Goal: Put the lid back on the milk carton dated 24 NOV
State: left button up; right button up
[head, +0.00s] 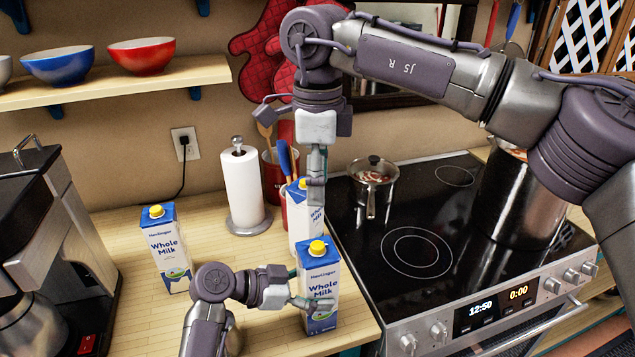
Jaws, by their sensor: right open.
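Three white and blue Whole Milk cartons stand upright on the wooden counter. The left carton (166,252) has a yellow lid (156,211). The front carton (318,270) also has a yellow lid (318,247) on top. No date is readable. My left gripper (308,288) has its fingers around the front carton's lower body and looks shut on it. My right gripper (316,180) is open, pointing down at the back carton's top.
A paper towel roll (243,185) and a utensil crock (272,180) stand behind the cartons. A coffee machine (55,245) is at left. The stove (420,225) at right bears a small pan (373,176) and a large pot (512,205). Counter between the left carton and the others is clear.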

pick_arm(q)
jog(key=o, duration=0.5)
jog(key=v, duration=1.2)
